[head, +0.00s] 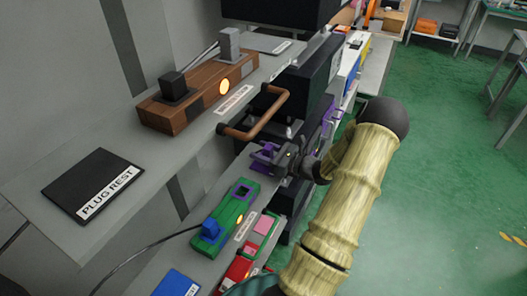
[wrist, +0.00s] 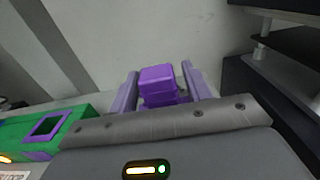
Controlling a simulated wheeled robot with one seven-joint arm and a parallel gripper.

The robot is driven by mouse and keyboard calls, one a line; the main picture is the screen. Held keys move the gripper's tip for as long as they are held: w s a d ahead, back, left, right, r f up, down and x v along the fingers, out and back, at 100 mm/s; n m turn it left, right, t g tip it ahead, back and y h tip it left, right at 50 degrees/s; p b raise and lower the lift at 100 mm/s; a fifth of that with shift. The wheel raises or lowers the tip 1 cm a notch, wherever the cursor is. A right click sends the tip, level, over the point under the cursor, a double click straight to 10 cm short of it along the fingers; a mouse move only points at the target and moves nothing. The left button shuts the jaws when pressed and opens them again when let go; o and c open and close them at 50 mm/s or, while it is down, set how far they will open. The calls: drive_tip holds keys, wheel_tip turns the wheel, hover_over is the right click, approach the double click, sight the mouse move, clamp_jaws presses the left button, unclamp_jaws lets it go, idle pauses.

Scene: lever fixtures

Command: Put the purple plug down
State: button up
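The purple plug (wrist: 157,82) sits between the two purple fingers of my gripper (wrist: 158,90) in the wrist view, which look closed on its sides. In the head view my gripper (head: 264,154) is above the lower shelf, just beyond the green block (head: 222,222); the plug is hard to tell from the fingers there. The green block has an empty purple-rimmed square socket (head: 243,191) and a blue plug (head: 211,229) with a cable. The socket also shows in the wrist view (wrist: 46,127). A black pad labelled PLUG REST (head: 82,178) lies bare on the upper shelf at left.
A brown wooden box (head: 195,98) with two levers and a lit orange lamp stands on the upper shelf. A brown handle (head: 262,118) juts out near my gripper. Dark boxes (head: 316,75) stand behind. A blue pad (head: 177,284) and a red fixture (head: 238,268) lie lower down.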

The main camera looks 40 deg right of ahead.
drive_tip(key=shift+r, duration=0.15)
drive_tip(key=v, duration=1.1)
drive_tip(key=shift+s+d+b, duration=0.2)
drive_tip(key=shift+s+b, duration=0.15)
drive_tip(key=shift+b, duration=0.05)
